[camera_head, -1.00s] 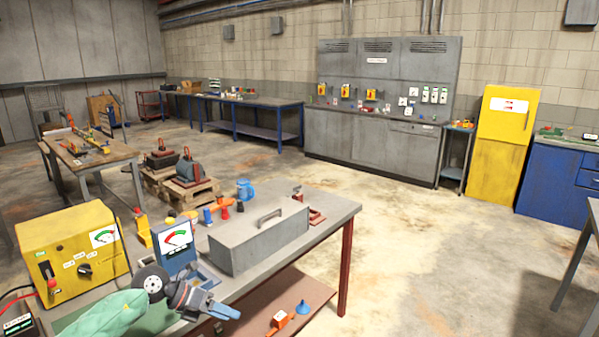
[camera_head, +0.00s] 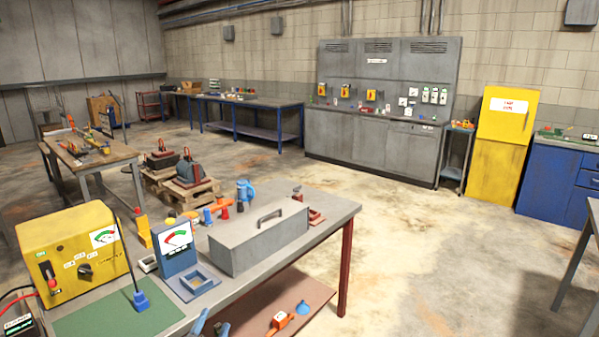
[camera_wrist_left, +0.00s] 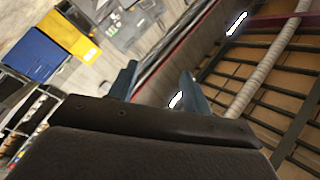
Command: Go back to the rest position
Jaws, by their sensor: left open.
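My left gripper (camera_head: 210,326) shows only as blue fingertips at the bottom edge of the head view, in front of the near workbench (camera_head: 330,212). In the left wrist view its two blue fingers (camera_wrist_left: 158,88) stand apart with nothing between them, so it is open and empty. Most of my left arm is out of the head view. My right gripper is not in view.
The bench holds a yellow power unit (camera_head: 75,258), a blue gauge (camera_head: 178,246), a grey lidded box (camera_head: 258,240) and a green mat (camera_head: 110,322) with a blue-based rod (camera_head: 139,297). A lower shelf (camera_head: 262,305) carries small parts.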

